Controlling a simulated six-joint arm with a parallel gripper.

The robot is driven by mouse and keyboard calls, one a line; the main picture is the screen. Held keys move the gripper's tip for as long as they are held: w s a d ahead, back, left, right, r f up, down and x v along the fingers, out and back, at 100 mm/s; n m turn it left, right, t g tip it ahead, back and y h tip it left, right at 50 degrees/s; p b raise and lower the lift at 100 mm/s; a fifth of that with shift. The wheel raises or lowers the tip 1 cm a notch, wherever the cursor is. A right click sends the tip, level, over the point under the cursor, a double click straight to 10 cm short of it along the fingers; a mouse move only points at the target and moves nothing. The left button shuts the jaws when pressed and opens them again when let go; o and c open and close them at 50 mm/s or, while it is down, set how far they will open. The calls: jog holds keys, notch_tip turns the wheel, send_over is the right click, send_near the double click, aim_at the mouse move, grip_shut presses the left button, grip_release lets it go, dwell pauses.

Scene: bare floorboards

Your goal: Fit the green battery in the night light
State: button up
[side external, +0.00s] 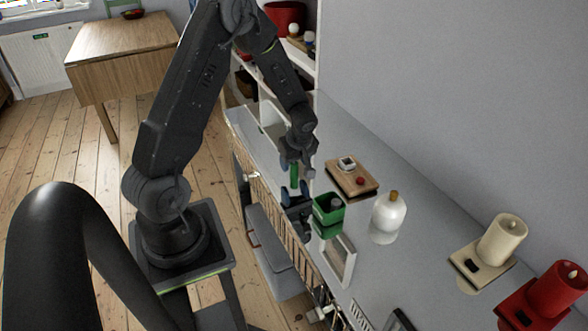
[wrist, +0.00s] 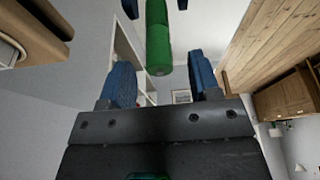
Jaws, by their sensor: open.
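The green battery (side external: 294,175) is upright at the glossy counter, between the fingers of my gripper (side external: 294,164). It also shows in the wrist view (wrist: 157,42), where a gap appears between it and the blue fingers (wrist: 162,80). My gripper is open around the battery. I cannot tell for sure which object is the night light.
A white bottle (side external: 389,212), a white frame (side external: 337,259) and a red candle-shaped lamp (side external: 557,288) stand farther along the counter. The counter mirrors the gripper and objects.

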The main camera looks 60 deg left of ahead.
jog(key=shift+x, duration=1.45)
jog(key=shift+c, duration=0.3)
jog(key=c, duration=1)
jog(key=shift+o, duration=0.2)
jog(key=shift+r, duration=0.15)
notch_tip(320, 180, up, 4)
jog(key=shift+r, duration=0.1)
jog(key=s+a+r, duration=0.5)
jog(key=s+r, duration=0.1)
jog(key=s, duration=0.3)
jog(key=w+d+m+t, duration=0.1)
jog(key=w+d+m, duration=0.2)
jog(key=w, duration=0.9)
jog(key=w+d+m+t, duration=0.1)
jog(key=w+d+m, duration=0.3)
jog(key=w+d, duration=0.3)
jog(key=w, duration=0.5)
jog(key=shift+d+h, duration=0.3)
jog(key=shift+d, duration=0.1)
